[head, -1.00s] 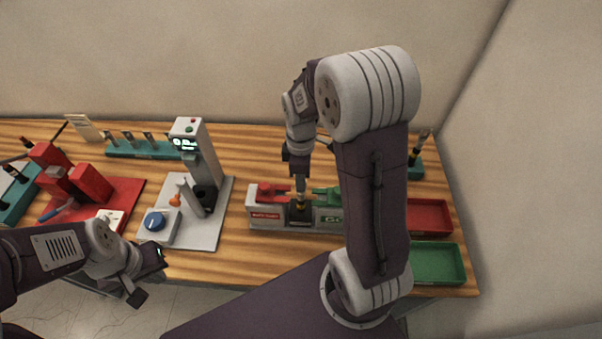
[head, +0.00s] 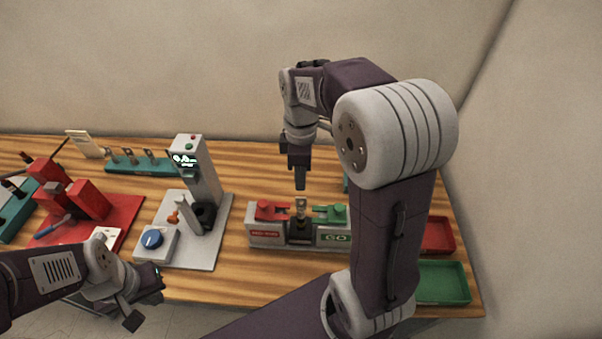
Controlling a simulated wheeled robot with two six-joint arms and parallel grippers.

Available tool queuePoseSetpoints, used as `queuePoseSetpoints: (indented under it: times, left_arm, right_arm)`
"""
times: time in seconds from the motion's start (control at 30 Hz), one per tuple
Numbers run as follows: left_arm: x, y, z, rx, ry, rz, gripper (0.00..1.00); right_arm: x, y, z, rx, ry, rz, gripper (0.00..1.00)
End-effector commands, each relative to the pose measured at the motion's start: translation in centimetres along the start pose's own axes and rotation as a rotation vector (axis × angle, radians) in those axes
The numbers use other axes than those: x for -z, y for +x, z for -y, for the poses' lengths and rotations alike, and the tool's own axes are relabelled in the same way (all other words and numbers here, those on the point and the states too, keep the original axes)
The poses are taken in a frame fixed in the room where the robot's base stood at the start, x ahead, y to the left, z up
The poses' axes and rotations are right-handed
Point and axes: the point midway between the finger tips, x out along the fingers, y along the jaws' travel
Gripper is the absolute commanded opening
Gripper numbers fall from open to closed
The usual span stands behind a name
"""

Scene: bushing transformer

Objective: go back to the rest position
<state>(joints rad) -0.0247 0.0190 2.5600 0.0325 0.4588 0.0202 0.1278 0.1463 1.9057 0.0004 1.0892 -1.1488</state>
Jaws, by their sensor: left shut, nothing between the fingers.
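My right gripper (head: 300,180) points down in the air above the grey fixture (head: 265,239) with red and green parts. A small upright piece, light on top and dark and yellow below (head: 300,210), stands in the gap of the fixture, below and apart from the gripper. The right gripper's fingers overlap in this view, so I cannot tell whether they are open or shut. My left gripper (head: 143,298) is shut and empty at the lower left, in front of the table's near edge.
A grey station with a blue knob (head: 152,239) and a display post (head: 196,172) stands left of the fixture. A red stand (head: 82,197) is further left. A teal rack (head: 140,164) lies behind. Red (head: 438,236) and green (head: 443,283) trays sit right, partly behind my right arm.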

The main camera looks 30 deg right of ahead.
Motion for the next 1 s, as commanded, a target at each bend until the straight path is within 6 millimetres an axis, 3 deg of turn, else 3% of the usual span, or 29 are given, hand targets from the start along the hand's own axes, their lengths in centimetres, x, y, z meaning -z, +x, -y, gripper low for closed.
queuePoseSetpoints:
  times: [0.33, 0.4, 0.47, 0.5, 0.6, 0.7, 0.83, 1.0]
  left_arm:
    - [-0.1, 0.8, 0.0, 0.000, 0.000, 0.000, 0.00]
    - [-0.3, 2.8, 0.1, 0.000, 0.000, 0.000, 0.00]
    - [-0.5, 4.7, 0.1, 0.000, 0.000, 0.000, 0.00]
    - [-0.6, 6.0, 0.1, 0.000, 0.000, 0.000, 0.00]
    - [-0.9, 8.6, 0.2, 0.000, 0.000, 0.001, 0.00]
    - [-0.9, 8.9, 0.2, 0.000, 0.000, 0.001, 0.00]
    - [-0.8, 8.3, 0.2, 0.000, 0.000, 0.000, 0.00]
    - [-0.8, 8.3, 0.2, 0.000, 0.000, 0.000, 0.00]
  right_arm:
    - [0.2, 0.8, 0.1, -0.001, -0.007, 0.000, 0.31]
    - [0.8, 2.5, 0.7, -0.005, -0.031, -0.002, 0.31]
    - [0.7, 5.5, 2.8, 0.031, -0.060, 0.013, 0.31]
    - [0.6, 7.9, 4.4, 0.047, -0.054, 0.020, 0.31]
    - [0.0, 14.2, 8.3, 0.051, 0.169, 0.023, 0.31]
    - [-0.7, 17.2, 10.6, 0.023, 0.492, 0.002, 0.31]
    - [-0.9, 18.4, 10.9, -0.014, 0.846, -0.051, 0.31]
    - [-0.2, 18.3, 9.8, -0.037, 1.038, -0.105, 0.31]
